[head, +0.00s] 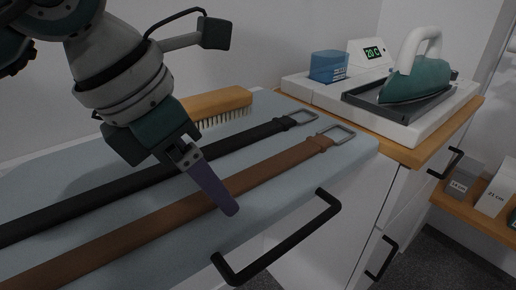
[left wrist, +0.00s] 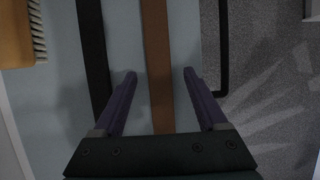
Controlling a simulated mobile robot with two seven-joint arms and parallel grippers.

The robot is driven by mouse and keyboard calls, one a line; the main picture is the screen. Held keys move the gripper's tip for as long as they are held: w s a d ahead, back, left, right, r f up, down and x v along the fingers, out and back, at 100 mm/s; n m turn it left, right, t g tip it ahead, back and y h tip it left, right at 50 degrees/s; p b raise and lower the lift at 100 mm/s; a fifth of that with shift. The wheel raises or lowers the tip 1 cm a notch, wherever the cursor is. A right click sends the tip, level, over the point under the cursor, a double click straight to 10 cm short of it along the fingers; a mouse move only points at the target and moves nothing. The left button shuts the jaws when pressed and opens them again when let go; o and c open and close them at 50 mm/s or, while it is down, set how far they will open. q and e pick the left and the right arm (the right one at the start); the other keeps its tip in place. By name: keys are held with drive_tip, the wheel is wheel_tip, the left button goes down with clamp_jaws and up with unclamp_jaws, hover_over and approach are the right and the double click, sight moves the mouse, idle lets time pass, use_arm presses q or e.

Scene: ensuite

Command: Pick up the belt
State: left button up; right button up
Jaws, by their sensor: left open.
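Two belts lie stretched out side by side on a light blue padded board (head: 345,157). The brown belt (head: 270,175) is nearer the front edge, with a metal buckle at its right end; it also shows in the left wrist view (left wrist: 156,60). The black belt (head: 225,147) lies behind it, also with a metal buckle, and shows in the left wrist view (left wrist: 93,50). My left gripper (left wrist: 158,84) is open and empty. In the left wrist view its two purple fingers straddle the brown belt, with the black belt beside the left finger. In the head view a purple finger (head: 212,187) overlaps the brown belt.
A wooden brush (head: 218,102) lies behind the belts. A teal iron (head: 415,80) rests on a white station to the right, with a blue tank (head: 327,66) beside it. A black rail handle (head: 285,243) runs along the board's front. The board's right end is clear.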

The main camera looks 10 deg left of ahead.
use_arm(q)
drive_tip(key=shift+f, duration=0.15)
drive_tip(key=shift+c, duration=0.2)
clamp_jaws()
idle(0.3)
